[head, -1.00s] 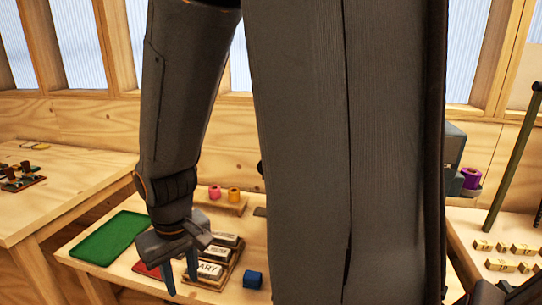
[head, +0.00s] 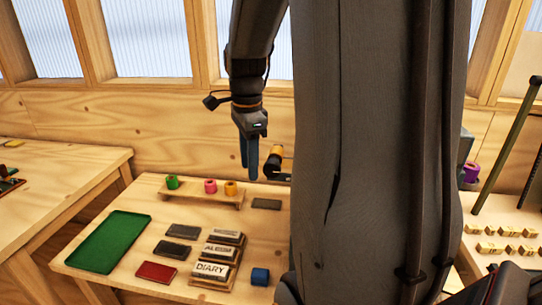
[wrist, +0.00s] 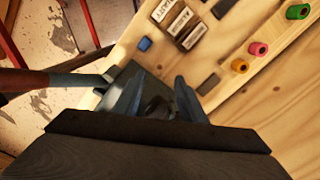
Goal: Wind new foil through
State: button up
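Green (head: 172,181), pink (head: 210,186) and yellow (head: 231,188) foil rolls stand on a wooden rack; they also show at the upper right of the wrist view. A purple roll (head: 471,172) sits beside the column at right. My gripper (head: 251,174) points down behind the rack's right end, near a dark part with an orange-gold band (head: 275,157). In the wrist view its fingers (wrist: 158,98) are apart, over a grey machine (wrist: 133,73) with a dark rounded part between them. Whether they touch it I cannot tell. My column hides most of the machine in the head view.
A green tray (head: 110,241), a red book (head: 156,272), dark books, type holders reading DIARY and ALBUM, and a blue block (head: 260,276) lie on the table. A reddish-brown lever (wrist: 22,80) sticks out left in the wrist view. Small brass blocks (head: 490,247) lie at right.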

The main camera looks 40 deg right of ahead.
aim_at(273, 161)
jog(key=d+r+m, duration=0.1)
jog(key=d+m, duration=0.1)
jog(key=d+r+m+p, duration=0.1)
jog(key=r+m, duration=0.1)
jog(key=s+d+r+m, duration=0.1)
jog(key=d+r+m, duration=0.1)
jog(key=shift+d+r, duration=0.1)
jog(key=shift+d, duration=0.2)
jog(key=shift+d+f+p, duration=0.1)
jog(key=shift+f+p, duration=0.1)
jog(key=shift+p, duration=0.1)
notch_tip(273, 161, down, 7)
jog(key=shift+f+p, duration=0.15)
jog(key=shift+p, duration=1.1)
jog(key=shift+c, duration=0.5)
grip_shut()
jog(key=shift+s+d+t+y, duration=0.1)
jog(key=shift+s+t+y, duration=0.1)
jog(key=shift+t+y, duration=0.45)
jog(key=shift+t+y+b, duration=0.6)
jog(key=shift+t+y, duration=0.15)
jog(key=shift+y, duration=0.1)
